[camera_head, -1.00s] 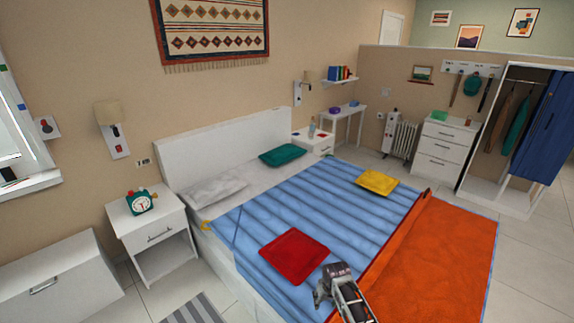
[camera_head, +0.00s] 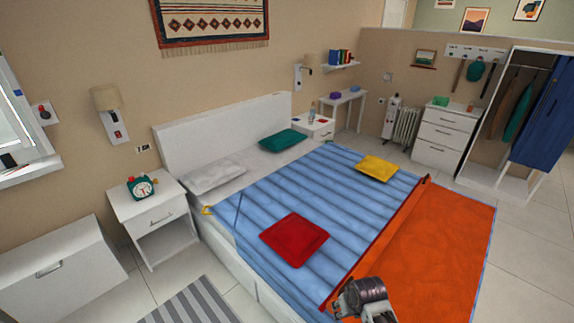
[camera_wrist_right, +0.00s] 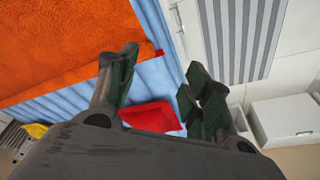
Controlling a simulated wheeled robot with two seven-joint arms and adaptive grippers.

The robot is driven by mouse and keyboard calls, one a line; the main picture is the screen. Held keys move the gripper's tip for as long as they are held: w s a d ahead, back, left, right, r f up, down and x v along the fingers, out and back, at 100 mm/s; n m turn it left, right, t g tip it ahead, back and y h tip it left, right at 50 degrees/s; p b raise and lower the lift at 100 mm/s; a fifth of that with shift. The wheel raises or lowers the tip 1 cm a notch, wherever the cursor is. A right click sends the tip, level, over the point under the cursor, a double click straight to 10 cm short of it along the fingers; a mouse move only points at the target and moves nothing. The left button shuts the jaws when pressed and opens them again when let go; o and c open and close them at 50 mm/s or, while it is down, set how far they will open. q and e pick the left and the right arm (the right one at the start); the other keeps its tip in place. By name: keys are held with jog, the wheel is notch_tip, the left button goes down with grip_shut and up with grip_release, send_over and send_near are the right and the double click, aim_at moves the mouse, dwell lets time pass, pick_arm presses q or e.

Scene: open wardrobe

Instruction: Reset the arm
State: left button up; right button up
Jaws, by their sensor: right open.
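Part of my right arm (camera_head: 366,300) shows at the bottom of the head view, over the near edge of the bed (camera_head: 262,296); its fingers cannot be made out there. In the right wrist view my right gripper (camera_wrist_right: 157,76) is open, its dark fingers spread wide with nothing between them. Beyond the fingers lie a red cushion (camera_wrist_right: 150,115), the blue striped bedspread (camera_wrist_right: 150,84) and an orange blanket (camera_wrist_right: 60,45). The red cushion (camera_head: 293,240) also lies on the bed in the head view. My left gripper is in neither view.
A nightstand (camera_head: 155,222) with a green alarm clock (camera_head: 142,187) stands left of the bed. A yellow cushion (camera_head: 376,168) lies on the bed. A white dresser (camera_head: 445,137) and open wardrobe (camera_head: 497,178) stand at the back right. Bare floor is at the right.

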jog(key=shift+s+d+r, duration=1.55)
jog(key=shift+s+r, duration=4.5)
jog(key=shift+s, duration=0.5)
notch_tip(320, 180, down, 36)
jog(key=s+b, duration=0.2)
jog(key=s, duration=0.1)
jog(key=s+d+f+g+b, duration=0.1)
jog(key=s+d+f, duration=0.1)
jog(key=s+f, duration=0.8)
jog(key=s+d+f+g, duration=0.1)
jog(key=s+d+f, duration=0.1)
jog(key=s+f, duration=0.8)
jog(key=shift+s+f+n+b, duration=0.3)
jog(key=shift+s+n+b, duration=0.1)
jog(key=shift+s, duration=0.55)
